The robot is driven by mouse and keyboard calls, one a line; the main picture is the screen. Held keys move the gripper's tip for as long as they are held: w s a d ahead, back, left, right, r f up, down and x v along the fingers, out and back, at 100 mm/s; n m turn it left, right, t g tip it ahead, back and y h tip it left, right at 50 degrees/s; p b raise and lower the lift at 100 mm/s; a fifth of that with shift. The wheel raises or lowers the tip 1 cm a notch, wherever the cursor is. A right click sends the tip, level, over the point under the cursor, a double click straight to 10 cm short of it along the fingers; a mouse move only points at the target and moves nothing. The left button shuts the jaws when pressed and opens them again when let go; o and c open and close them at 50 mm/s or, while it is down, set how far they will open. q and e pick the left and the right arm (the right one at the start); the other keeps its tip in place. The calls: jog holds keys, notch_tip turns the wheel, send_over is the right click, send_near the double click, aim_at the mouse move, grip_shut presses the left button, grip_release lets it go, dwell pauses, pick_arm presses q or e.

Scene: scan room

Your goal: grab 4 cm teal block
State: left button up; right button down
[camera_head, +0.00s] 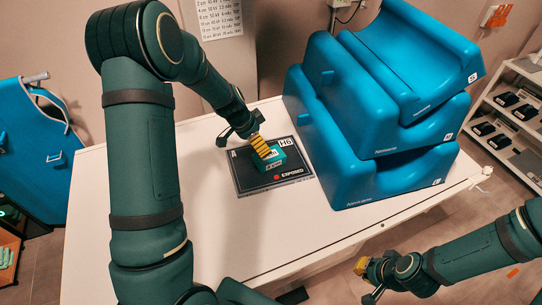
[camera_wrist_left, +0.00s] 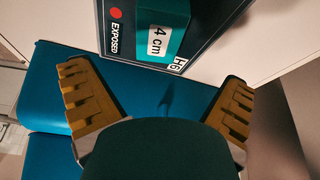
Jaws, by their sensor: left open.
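The teal block (camera_head: 276,162), with a white label, sits on a black plate (camera_head: 248,181) marked H6 and EXPOSED on the white table. In the left wrist view the block (camera_wrist_left: 174,14) shows its "4 cm" label at the top, partly cut off by the frame edge. My left gripper (camera_head: 259,146) is at the block in the head view, its yellow finger covering part of it. In the left wrist view its two fingers (camera_wrist_left: 156,80) are spread wide with nothing between them. My right gripper (camera_head: 364,270) is off the table's front right, away from the block; its opening is unclear.
A stack of large blue moulded cushions (camera_head: 370,110) stands on the table just right of the plate. The white table (camera_head: 235,235) is bare in front of the plate. A shelf with dark items (camera_head: 510,115) stands at the far right, and a blue panel (camera_head: 38,150) at the left.

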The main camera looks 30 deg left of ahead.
aim_at(269, 156)
pick_arm(q)
jog(key=x, duration=1)
jog(key=shift+w+d, duration=0.1)
jog(key=shift+d, duration=0.1)
jog(key=shift+f+b, duration=0.25)
jog(key=shift+b, duration=0.15)
dwell(0.6)
jog(key=c, duration=1.3)
